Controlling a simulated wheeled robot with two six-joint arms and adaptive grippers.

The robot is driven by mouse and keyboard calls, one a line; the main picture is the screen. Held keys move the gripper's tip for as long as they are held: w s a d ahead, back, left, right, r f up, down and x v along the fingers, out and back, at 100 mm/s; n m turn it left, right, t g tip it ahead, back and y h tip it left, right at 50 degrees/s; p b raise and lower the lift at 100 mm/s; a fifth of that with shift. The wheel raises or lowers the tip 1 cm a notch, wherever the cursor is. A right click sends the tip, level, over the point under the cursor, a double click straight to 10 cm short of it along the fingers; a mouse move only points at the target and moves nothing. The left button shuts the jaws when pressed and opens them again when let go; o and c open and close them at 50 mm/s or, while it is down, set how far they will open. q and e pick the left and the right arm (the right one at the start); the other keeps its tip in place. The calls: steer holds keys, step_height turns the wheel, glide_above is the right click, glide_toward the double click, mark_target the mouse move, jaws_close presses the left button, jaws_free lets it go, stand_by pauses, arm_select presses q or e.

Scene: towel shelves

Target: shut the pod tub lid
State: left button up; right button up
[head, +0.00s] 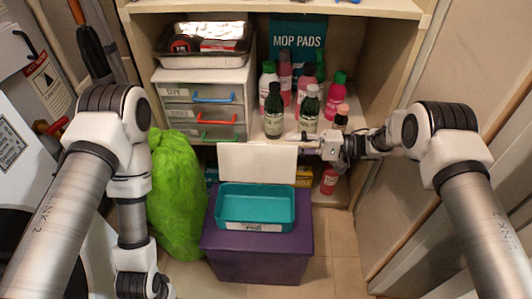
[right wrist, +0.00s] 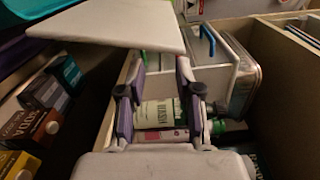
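The pod tub (head: 232,223) is a teal open box with a small label on its front, standing on a purple box. Its white lid (head: 257,164) stands raised along the tub's back edge, so the tub is open. The lid also shows in the right wrist view (right wrist: 110,24) as a pale panel at the upper left. My right gripper (head: 304,138) is just beyond the lid's upper right corner. In the right wrist view its two fingers (right wrist: 158,72) are apart with nothing held between them; whether one touches the lid I cannot tell. My left gripper is out of view.
Several bottles (head: 309,108) stand on the shelf right behind my right gripper. A drawer unit (head: 205,100) with a foil-topped tray is at the shelf's left. A green bag (head: 175,195) stands left of the purple box (head: 258,262). Floor right of it is clear.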

mark_target(258, 160)
steer(key=a+b, duration=0.2)
steer(key=a, duration=0.5)
steer(key=shift+a+f, duration=0.1)
steer(key=shift+a, duration=0.3)
jaws_close()
